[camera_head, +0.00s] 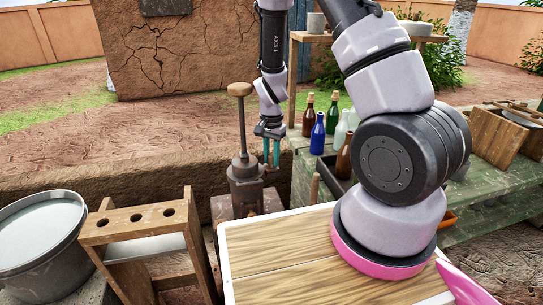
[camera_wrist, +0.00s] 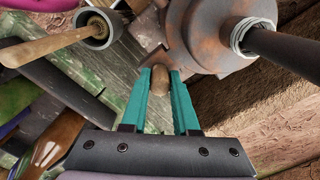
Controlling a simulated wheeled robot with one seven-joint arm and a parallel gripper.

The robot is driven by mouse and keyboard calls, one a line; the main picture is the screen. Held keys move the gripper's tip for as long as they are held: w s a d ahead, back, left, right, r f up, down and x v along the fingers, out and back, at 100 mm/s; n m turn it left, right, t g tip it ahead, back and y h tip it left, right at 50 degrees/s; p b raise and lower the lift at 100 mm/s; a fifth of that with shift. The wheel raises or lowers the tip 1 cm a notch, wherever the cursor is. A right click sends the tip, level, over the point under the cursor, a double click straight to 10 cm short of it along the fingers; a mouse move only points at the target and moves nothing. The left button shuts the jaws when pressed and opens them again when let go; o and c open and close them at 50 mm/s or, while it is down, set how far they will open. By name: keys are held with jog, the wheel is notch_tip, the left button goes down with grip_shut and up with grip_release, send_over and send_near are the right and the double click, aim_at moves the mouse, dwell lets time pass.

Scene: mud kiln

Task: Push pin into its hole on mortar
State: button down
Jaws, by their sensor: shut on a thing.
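The mortar (camera_head: 246,190) is a dark metal body on a base, with a tall rod and a wooden knob on top. In the wrist view its rusty round body (camera_wrist: 205,35) fills the top right, with a bracket beside my fingertips. My gripper (camera_head: 271,152) has teal fingers pointing down at the mortar's right side. In the wrist view my gripper (camera_wrist: 160,82) is shut on a small brown, rounded pin (camera_wrist: 159,86). The pin's far end lies close to the mortar's bracket. The hole is hidden, and I cannot tell whether the pin is in it.
Several bottles (camera_head: 318,134) stand on the green bench (camera_head: 475,200) right of my gripper. A grey cup (camera_wrist: 97,27) with a wooden stick is left of the mortar in the wrist view. A wooden rack (camera_head: 140,222) and a metal bucket (camera_head: 40,240) stand at the left.

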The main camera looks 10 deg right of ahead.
jog(key=c, duration=0.6)
grip_release()
jog(key=shift+f, duration=0.1)
notch_tip(320, 180, up, 11)
jog(key=s+d+r+n+t+y, duration=0.1)
jog(key=s+r+t, duration=0.15)
jog(key=r, duration=0.65)
jog(key=s+d+r+n+t+y, duration=0.1)
jog(key=s+d+r, duration=0.15)
jog(key=r, duration=0.65)
jog(key=s+d+r+n+t, duration=0.2)
jog(key=s+r+t, duration=0.1)
jog(key=s+r, duration=0.8)
jog(key=shift+s+d+r+n+t, duration=0.15)
jog(key=shift+s+r+n+t, duration=0.2)
jog(key=shift+s, duration=0.25)
